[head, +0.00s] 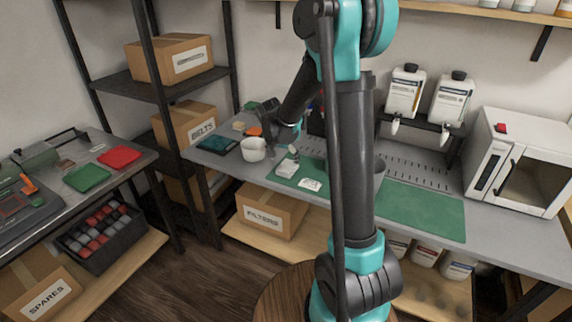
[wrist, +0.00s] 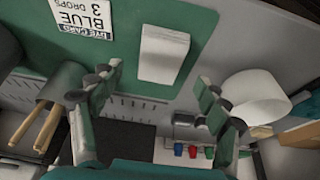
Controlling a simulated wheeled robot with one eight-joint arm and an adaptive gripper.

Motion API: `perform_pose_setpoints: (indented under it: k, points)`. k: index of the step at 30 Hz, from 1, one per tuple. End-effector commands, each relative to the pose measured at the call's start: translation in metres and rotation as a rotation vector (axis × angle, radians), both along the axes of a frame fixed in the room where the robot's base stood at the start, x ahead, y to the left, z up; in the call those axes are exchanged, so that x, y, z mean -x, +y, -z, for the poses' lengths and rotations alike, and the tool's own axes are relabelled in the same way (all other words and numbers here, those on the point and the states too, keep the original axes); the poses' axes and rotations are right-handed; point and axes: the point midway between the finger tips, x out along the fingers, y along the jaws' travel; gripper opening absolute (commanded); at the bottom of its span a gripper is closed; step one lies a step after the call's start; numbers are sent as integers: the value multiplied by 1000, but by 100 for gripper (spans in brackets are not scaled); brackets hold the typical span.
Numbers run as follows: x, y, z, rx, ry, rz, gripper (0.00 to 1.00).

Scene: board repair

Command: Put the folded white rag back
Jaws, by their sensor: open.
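The folded white rag (wrist: 163,54) lies flat on the green mat (wrist: 120,50) in the wrist view, in front of my fingertips and between their lines. My gripper (wrist: 160,82) is open and empty, its two fingers spread wider than the rag. In the head view the rag (head: 286,168) lies on the left part of the mat (head: 425,210), just below my gripper (head: 292,150). The gap between fingertips and rag cannot be told exactly.
A dye card (wrist: 85,14) reading "BLUE 3 DROPS" lies left of the rag in the wrist view. A white cup (wrist: 256,97) stands right of the right finger. A grey holder with wooden handles (wrist: 45,122) is at left. A white microwave-like box (head: 520,160) stands at the bench's right.

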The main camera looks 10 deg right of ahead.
Motion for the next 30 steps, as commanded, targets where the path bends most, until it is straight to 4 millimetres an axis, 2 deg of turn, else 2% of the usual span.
perform_pose_setpoints:
  k: [3,9,14,17,20,24,30]
  points:
    - [7,6,-21,1,0,-2,76]
    - [16,12,-47,1,1,-1,76]
    - [20,14,-58,1,0,-2,76]
    - [29,10,-60,-2,5,-17,76]
    - [53,-3,-59,-6,18,-68,76]
    - [110,-27,-51,-15,41,-197,76]
    - [198,-50,-28,-24,47,-405,76]
